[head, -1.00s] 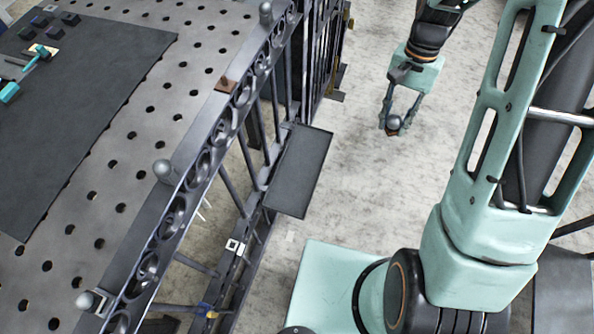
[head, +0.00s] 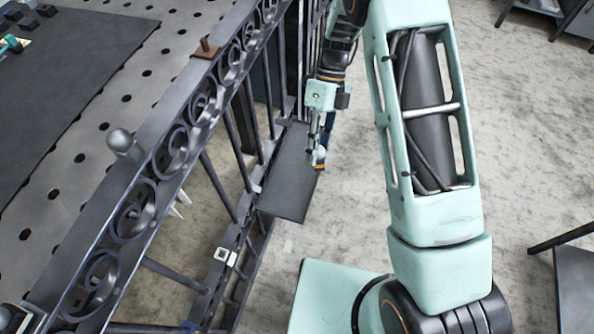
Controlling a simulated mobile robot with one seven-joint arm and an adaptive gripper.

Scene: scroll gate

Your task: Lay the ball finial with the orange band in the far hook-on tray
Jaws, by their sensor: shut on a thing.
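My gripper (head: 318,163) is shut on the ball finial (head: 320,156), a small grey ball at the fingertips with a hint of orange by it. The fingers hide much of the finial. A flat dark hook-on tray (head: 285,192) hangs on the right side of the gate. My gripper is at the tray's right edge in the picture and overlaps it from this view. How high the finial is above the tray cannot be told.
A perforated table (head: 60,215) with a dark mat (head: 70,80) lies beyond. Open floor (head: 400,240) is right of the tray.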

